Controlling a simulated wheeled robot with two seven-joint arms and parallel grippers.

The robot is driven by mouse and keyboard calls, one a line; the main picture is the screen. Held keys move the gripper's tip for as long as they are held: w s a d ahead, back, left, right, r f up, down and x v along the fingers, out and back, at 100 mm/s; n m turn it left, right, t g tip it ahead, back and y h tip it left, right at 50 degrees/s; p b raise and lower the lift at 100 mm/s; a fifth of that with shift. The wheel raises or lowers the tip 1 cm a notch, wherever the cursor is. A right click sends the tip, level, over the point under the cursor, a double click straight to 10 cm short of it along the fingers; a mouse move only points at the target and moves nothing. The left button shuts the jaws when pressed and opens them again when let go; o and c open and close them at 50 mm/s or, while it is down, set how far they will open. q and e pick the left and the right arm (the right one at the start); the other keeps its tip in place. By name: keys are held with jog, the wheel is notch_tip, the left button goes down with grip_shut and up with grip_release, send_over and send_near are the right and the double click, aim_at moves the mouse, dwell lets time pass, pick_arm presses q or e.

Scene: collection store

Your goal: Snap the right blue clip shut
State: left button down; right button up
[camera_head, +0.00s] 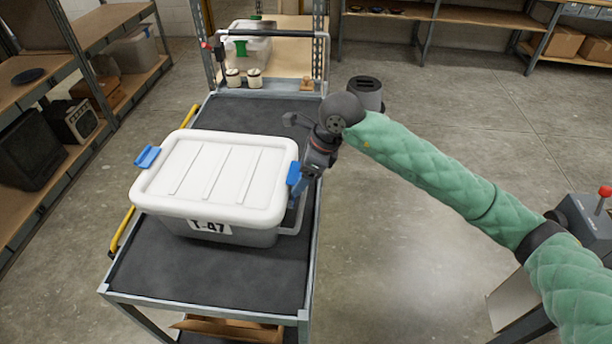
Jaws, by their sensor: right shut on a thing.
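A lidded bin with a white lid (215,178) and a label reading T-47 (209,227) stands on the cart's dark top shelf. The left blue clip (147,156) sticks outward from the lid's left edge. The right blue clip (293,173) is at the lid's right edge, partly hidden by my right gripper (301,188). That gripper reaches down at the bin's right side and is shut on the right clip. I cannot tell how far the clip is folded down. My left gripper is not in view.
A clear bin (246,48) stands beyond. Shelving runs along the left and back. Concrete floor on the right is mostly open.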

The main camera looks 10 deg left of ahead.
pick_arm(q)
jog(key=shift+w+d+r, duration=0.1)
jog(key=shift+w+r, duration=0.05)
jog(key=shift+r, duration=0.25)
pick_arm(e)
jog(key=shift+a, duration=0.15)
jog(key=o, duration=1.3)
jog(key=shift+a, duration=0.1)
jog(key=shift+d+r, duration=0.2)
jog(key=shift+r, duration=0.1)
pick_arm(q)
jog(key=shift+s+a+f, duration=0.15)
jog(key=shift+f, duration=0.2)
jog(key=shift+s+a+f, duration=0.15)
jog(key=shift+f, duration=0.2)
pick_arm(e)
jog(key=v, duration=0.7)
